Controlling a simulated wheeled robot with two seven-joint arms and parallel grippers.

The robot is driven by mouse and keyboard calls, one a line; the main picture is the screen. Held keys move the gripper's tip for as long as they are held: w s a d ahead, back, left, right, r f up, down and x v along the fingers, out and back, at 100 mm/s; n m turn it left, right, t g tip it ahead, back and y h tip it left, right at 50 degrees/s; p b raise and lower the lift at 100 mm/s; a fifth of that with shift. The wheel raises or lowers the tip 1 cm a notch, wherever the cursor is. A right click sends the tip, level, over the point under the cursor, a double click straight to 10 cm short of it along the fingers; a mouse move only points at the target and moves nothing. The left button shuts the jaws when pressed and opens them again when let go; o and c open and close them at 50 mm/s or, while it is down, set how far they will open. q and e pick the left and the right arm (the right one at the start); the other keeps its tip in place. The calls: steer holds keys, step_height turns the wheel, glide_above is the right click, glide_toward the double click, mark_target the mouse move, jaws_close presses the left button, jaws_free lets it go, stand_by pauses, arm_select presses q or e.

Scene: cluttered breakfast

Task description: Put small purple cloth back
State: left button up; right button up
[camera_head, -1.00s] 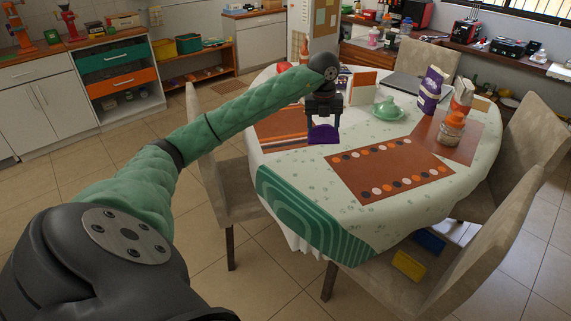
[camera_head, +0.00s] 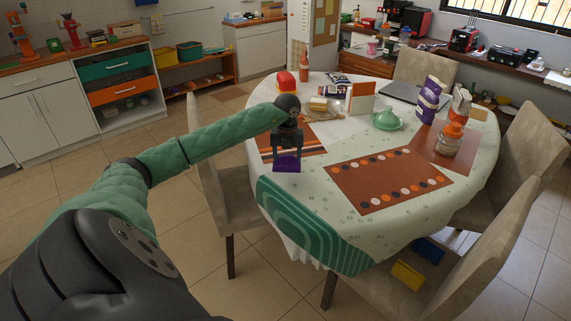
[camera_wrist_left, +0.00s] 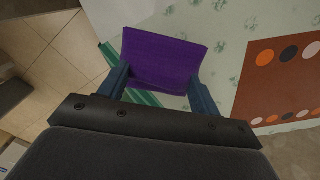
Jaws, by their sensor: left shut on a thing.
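The small purple cloth (camera_head: 287,163) hangs from my left gripper (camera_head: 287,153) near the left edge of the table, in the head view. In the left wrist view the purple cloth (camera_wrist_left: 163,58) is spread between the two fingers of my left gripper (camera_wrist_left: 160,85), which is shut on it. The cloth appears to be above the tablecloth, though the exact gap cannot be told. My right gripper is not in view.
A green striped cloth (camera_head: 310,228) drapes over the front left edge.

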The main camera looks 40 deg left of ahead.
mark_target(285, 165)
arm_select(q)
steer(key=shift+a+f, duration=0.25)
steer(key=shift+a, duration=0.1)
step_height(285, 165, down, 4)
steer(key=shift+s+r+p, duration=0.1)
steer(key=shift+r+p, duration=0.05)
steer(key=shift+p, duration=0.55)
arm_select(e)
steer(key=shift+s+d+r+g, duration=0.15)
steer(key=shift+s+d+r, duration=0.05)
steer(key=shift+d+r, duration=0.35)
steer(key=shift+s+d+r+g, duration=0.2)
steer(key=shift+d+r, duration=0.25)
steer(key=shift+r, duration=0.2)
arm_select(q)
steer(key=o, duration=0.9)
steer(key=shift+f, duration=0.2)
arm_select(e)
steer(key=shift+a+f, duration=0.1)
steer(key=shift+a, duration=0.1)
arm_select(q)
steer(key=shift+r, duration=0.15)
